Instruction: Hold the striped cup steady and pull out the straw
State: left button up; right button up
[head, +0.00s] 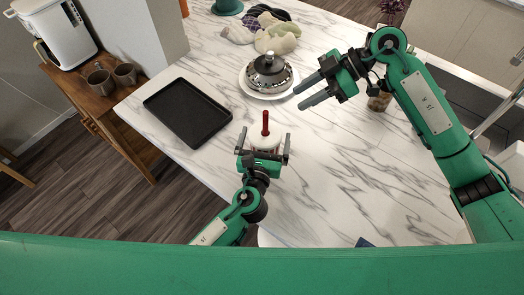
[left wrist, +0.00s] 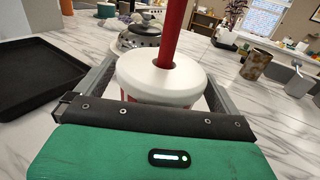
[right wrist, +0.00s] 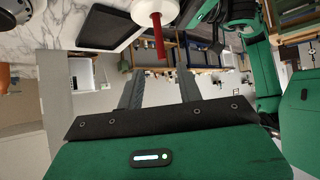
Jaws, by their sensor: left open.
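The striped cup (head: 265,146) stands on the marble table with a white lid; its lid fills the middle of the left wrist view (left wrist: 150,85). A red straw (head: 265,122) rises from the lid and also shows in the left wrist view (left wrist: 172,35). My left gripper (head: 265,135) is open, with one finger on each side of the cup; its palm hides the lower cup. My right gripper (head: 299,97) is open and empty, up and to the right of the straw in the head view. The right wrist view shows the cup lid (right wrist: 155,10) and straw (right wrist: 159,40) beyond its fingers.
A black tray (head: 188,112) lies left of the cup. A domed dish on a white plate (head: 268,76) stands behind it, near my right gripper. A jar (head: 379,101) stands beneath my right arm. The table right of the cup is clear.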

pick_arm(q)
jog(key=shift+w+d, duration=0.1)
jog(key=shift+w, duration=0.45)
